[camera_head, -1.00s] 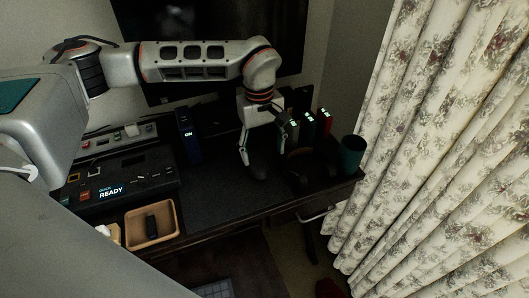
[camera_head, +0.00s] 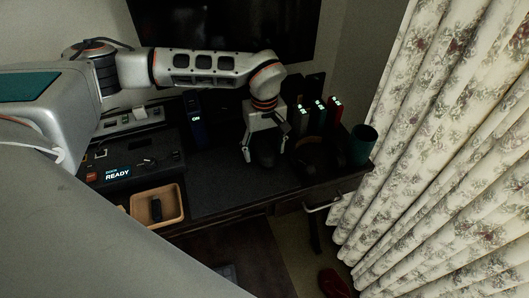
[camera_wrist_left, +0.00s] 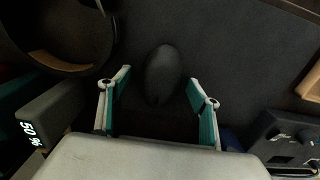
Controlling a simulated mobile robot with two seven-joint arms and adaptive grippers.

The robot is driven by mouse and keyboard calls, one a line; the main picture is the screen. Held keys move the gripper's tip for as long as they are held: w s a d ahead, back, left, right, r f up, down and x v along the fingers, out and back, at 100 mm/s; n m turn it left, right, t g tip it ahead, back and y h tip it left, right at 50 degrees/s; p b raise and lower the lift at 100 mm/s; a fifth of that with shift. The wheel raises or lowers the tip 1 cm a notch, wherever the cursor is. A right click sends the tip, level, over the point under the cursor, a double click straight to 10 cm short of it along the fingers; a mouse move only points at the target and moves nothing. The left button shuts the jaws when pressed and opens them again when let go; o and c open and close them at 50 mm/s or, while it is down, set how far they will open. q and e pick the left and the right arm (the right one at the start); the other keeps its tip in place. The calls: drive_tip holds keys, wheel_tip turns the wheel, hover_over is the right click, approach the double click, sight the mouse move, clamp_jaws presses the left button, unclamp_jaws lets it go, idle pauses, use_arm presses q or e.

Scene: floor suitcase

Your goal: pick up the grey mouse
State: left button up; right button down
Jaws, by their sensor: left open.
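The dark grey mouse (camera_wrist_left: 163,75) lies on the dark desk top in the left wrist view, between the two fingers of my left gripper (camera_wrist_left: 160,77). The fingers are open and stand apart from it on both sides. In the head view the mouse (camera_head: 265,158) is a dim shape on the desk, partly hard to tell from the dark surface. My left gripper (camera_head: 265,152) reaches down over it from the left arm, its fingers spread around it. Nothing is held. My right gripper is not in view.
A round dark ring-like object (camera_head: 308,152), upright boxes with lit digits (camera_head: 319,115) and a green cup (camera_head: 362,145) stand right of the gripper. A wooden tray (camera_head: 180,211) lies front left, by a dock (camera_head: 130,172). Desk between is clear.

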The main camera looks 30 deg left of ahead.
use_arm(q)
drive_tip(key=c, duration=1.2)
